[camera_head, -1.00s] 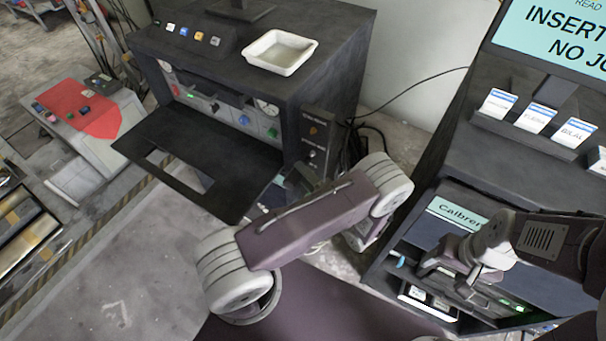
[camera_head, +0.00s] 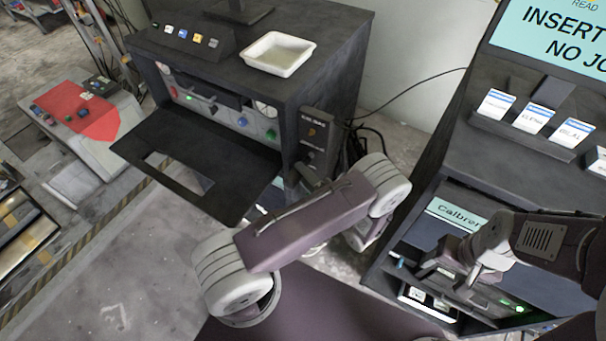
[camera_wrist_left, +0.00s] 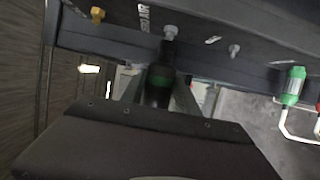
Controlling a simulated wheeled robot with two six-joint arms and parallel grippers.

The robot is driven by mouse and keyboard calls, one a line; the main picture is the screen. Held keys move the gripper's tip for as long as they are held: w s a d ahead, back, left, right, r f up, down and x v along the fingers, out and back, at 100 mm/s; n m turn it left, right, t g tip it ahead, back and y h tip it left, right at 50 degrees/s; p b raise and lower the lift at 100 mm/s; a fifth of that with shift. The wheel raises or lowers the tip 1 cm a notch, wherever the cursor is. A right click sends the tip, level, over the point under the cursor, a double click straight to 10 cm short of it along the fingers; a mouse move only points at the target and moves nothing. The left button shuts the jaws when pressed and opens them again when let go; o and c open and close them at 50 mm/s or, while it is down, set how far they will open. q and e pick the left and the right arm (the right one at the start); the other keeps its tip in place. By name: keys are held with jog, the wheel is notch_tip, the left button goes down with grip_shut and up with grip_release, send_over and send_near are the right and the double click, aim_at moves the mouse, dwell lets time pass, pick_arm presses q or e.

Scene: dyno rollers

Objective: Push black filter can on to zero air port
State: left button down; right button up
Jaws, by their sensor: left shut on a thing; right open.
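In the left wrist view the black filter can (camera_wrist_left: 158,88), with a green band, stands between the fingers of my left gripper (camera_wrist_left: 160,94), which is shut on it. The can's narrow black neck points at a grey port (camera_wrist_left: 170,32) beside a label reading "AIR". The neck's tip overlaps the port's lower end; I cannot tell how far it is seated. In the head view my left gripper (camera_head: 309,178) is low at the dark side panel (camera_head: 318,135), partly hidden by my arm, and the can is not clear there. My right gripper (camera_head: 478,272) is open at the right-hand cabinet.
A brass fitting (camera_wrist_left: 97,14) and another grey fitting (camera_wrist_left: 234,50) flank the port. A green-and-white fitting (camera_wrist_left: 292,86) with a pale tube is at the right. In the head view, a dark cabinet (camera_head: 335,75) carries a white tray (camera_head: 278,54); its front flap (camera_head: 195,160) hangs open.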

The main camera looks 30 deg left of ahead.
pick_arm(q)
jog(key=shift+w, duration=0.55)
jog(key=c, duration=0.8)
grip_release()
jog(key=b+v, duration=0.2)
jog(key=v, duration=0.7)
jog(key=shift+d, duration=0.1)
